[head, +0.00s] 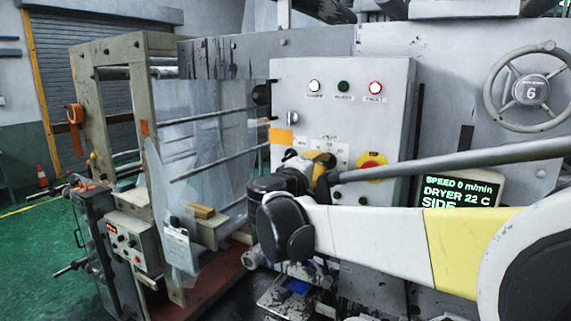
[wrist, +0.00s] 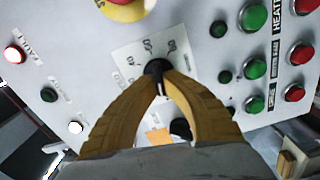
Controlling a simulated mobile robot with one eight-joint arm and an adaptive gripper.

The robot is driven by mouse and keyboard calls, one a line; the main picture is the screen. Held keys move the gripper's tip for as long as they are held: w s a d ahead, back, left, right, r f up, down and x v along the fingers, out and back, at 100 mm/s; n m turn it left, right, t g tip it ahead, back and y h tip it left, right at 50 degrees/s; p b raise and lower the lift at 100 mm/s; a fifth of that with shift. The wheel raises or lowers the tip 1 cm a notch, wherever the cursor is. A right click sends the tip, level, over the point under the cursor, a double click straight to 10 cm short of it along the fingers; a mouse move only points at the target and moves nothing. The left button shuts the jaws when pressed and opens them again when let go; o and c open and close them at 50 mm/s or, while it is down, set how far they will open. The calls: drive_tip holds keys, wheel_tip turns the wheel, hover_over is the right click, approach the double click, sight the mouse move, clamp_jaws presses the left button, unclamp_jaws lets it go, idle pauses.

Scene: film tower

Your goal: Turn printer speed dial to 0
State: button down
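The speed dial (wrist: 157,68) is a small black knob on a white scale plate (wrist: 130,62) in the wrist view. Numbers are printed around it, blurred and tilted. My gripper (wrist: 160,77) has its two tan fingers drawn together at the tips, one on each side of the knob, and appears closed on it. A pale pointer mark shows between the fingers. In the head view my gripper (head: 318,163) is at the grey control cabinet (head: 300,90), and my wrist hides the dial. The display (head: 458,190) beside it reads SPEED 0 m/min and DRYER 22 C.
A red-and-yellow emergency stop (head: 371,165) sits right of my gripper. Green buttons (wrist: 254,17) and red buttons (wrist: 303,55) are close by in the wrist view, with another black knob (wrist: 180,128) beside the fingers. A handwheel (head: 530,90) is at upper right.

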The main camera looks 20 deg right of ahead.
drive_tip(key=n, duration=0.5)
drive_tip(key=shift+f+n, duration=0.15)
drive_tip(key=shift+n, duration=0.25)
drive_tip(key=n+b, duration=0.1)
drive_tip(key=n, duration=0.3)
drive_tip(key=shift+d+f+n, duration=0.1)
drive_tip(key=shift+f+n, duration=0.05)
drive_tip(key=shift+n, duration=0.25)
drive_tip(key=shift+s+n, duration=0.1)
drive_tip(key=shift+n, duration=0.2)
drive_tip(key=c, duration=1.5)
unclamp_jaws()
drive_tip(key=v, duration=1.2)
